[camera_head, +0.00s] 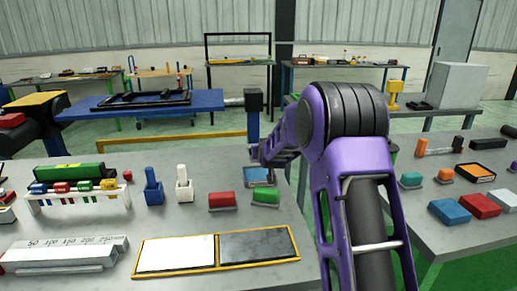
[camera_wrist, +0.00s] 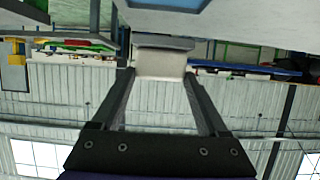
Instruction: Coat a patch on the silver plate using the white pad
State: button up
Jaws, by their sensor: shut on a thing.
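The white pad (camera_wrist: 160,64), a pale block with a grey base, is between the fingertips of my gripper (camera_wrist: 159,74) in the wrist view. The grip is shut on its two sides. The head view shows the end of my arm over the bench's right edge, by a blue-topped tray (camera_head: 258,176). A blue surface (camera_wrist: 168,4) shows at the top of the wrist view, close to the pad's base. Whether they touch is unclear. The silver plate (camera_head: 257,246) seems to be the grey half of a yellow-framed panel at the bench front, away from my gripper.
The panel's other half is a white sheet (camera_head: 177,253). A red block (camera_head: 222,201) and a green block (camera_head: 265,197) stand behind the panel. Blue (camera_head: 154,190) and white (camera_head: 184,188) upright tools stand further left, beside a rack (camera_head: 78,198). A second bench (camera_head: 440,245) is at right.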

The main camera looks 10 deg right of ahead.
jog(key=shift+f+b, duration=1.05)
jog(key=shift+f, duration=1.7)
jog(key=shift+s+f+b, duration=0.15)
jog(key=shift+f+b, duration=0.45)
jog(key=shift+b, duration=0.45)
dwell(1.7)
jog(key=shift+r+p, duration=0.4)
jog(key=shift+r, duration=0.5)
notch_tip(320, 180, up, 6)
jog(key=shift+f+p, duration=0.1)
jog(key=shift+p, duration=0.85)
